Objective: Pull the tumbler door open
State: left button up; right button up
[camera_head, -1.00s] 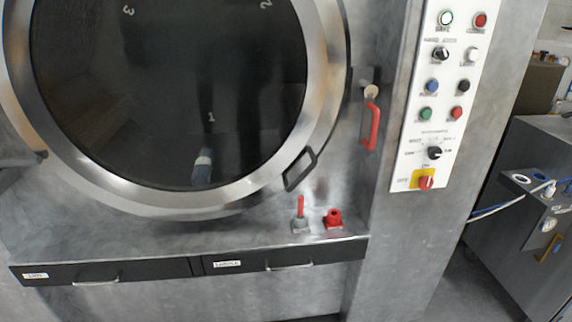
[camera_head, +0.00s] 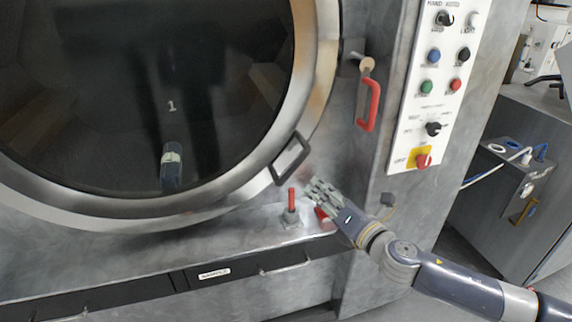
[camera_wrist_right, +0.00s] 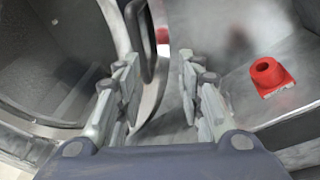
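The round tumbler door (camera_head: 325,75) has a dark glass and a metal ring and looks shut. Its black loop handle (camera_head: 291,158) sits at the lower right of the ring. My right gripper (camera_head: 316,187) is just below and right of this handle, apart from it. In the right wrist view the gripper's fingers (camera_wrist_right: 158,88) are spread with a gap between them and hold nothing. The black handle (camera_wrist_right: 140,38) shows there ahead, near the left finger. My left gripper is not in view.
A red-tipped lever (camera_head: 291,205) stands on the ledge left of my right gripper. A red fitting (camera_wrist_right: 270,74) is to the gripper's right. A red lever handle (camera_head: 368,106) hangs above. A button panel (camera_head: 437,95) is on the right column.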

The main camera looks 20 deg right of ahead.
aim_at(297, 167)
jog(key=shift+n+y, duration=0.4)
jog(key=shift+n, duration=0.2)
jog(key=w+a+p, duration=0.1)
jog(key=w, duration=0.1)
jog(key=w+a+r+p, duration=0.1)
jog(key=w, duration=0.2)
jog(key=w+a+r, duration=0.1)
jog(key=w+a, duration=0.1)
jog(key=w, duration=0.1)
jog(key=shift+w+r+p, duration=0.1)
jog(key=shift+r+p, duration=0.1)
jog(key=shift+p, duration=0.2)
jog(key=shift+w+a, duration=0.15)
jog(key=shift+w, duration=0.5)
grip_shut()
